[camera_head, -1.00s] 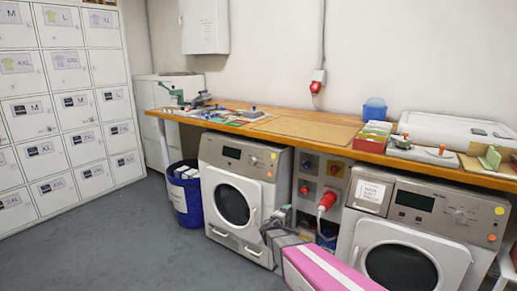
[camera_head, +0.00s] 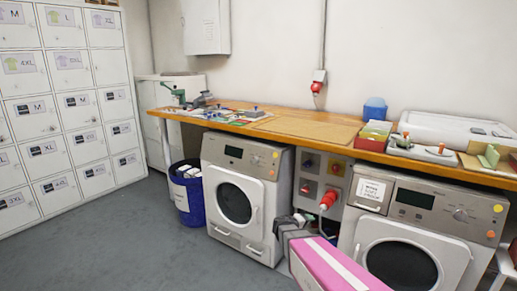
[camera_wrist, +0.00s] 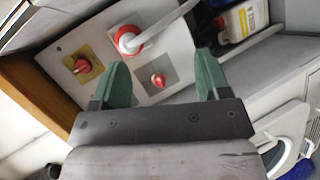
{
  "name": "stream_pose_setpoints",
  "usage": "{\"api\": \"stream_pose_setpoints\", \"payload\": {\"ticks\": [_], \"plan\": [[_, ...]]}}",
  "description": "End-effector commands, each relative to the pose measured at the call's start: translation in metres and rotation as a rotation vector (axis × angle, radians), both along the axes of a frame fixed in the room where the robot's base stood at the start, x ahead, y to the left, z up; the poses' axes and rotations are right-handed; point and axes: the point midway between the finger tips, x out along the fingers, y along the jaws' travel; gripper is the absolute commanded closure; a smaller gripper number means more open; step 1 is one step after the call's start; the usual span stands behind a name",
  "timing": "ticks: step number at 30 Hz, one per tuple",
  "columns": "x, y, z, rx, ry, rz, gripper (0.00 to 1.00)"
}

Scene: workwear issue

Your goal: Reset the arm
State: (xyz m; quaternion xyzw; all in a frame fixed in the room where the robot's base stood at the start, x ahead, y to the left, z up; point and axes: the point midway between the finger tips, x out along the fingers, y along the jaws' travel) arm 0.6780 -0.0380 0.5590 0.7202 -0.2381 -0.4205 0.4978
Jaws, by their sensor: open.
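My gripper (camera_wrist: 163,68) shows in the wrist view with its two green fingers wide apart and nothing between them. It faces a pale panel (camera_wrist: 178,38) with red switches and a red plug, which lies beyond the fingertips. In the head view my arm, with its pink link, is at the bottom centre right. My grey gripper (camera_head: 298,218) is low in front of the gap between the two washing machines, partly merging with the things behind it. I cannot tell its exact distance from the panel.
A wooden worktop (camera_head: 290,125) runs above the left washing machine (camera_head: 238,195) and right washing machine (camera_head: 415,235). A blue bin (camera_head: 187,195) stands left of them. Lockers (camera_head: 65,110) line the left wall. Floor (camera_head: 130,240) at front left is clear.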

Motion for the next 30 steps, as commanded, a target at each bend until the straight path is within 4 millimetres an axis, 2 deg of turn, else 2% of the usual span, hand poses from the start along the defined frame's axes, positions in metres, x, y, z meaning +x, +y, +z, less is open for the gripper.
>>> {"api": "stream_pose_setpoints", "payload": {"ticks": [1,3,8,13,18,24,30], "plan": [[-0.019,-0.009,0.002,0.056,0.025,-0.047,0.31],[-0.041,-0.017,0.001,0.146,0.067,-0.114,0.31],[-0.088,-0.023,-0.005,0.365,0.168,-0.24,0.31],[-0.136,-0.013,-0.006,0.618,0.277,-0.335,0.31],[-0.175,0.009,0.001,0.87,0.371,-0.383,0.31],[-0.198,0.031,0.011,1.065,0.434,-0.39,0.31],[-0.201,0.037,0.014,1.111,0.447,-0.389,0.31]]}}
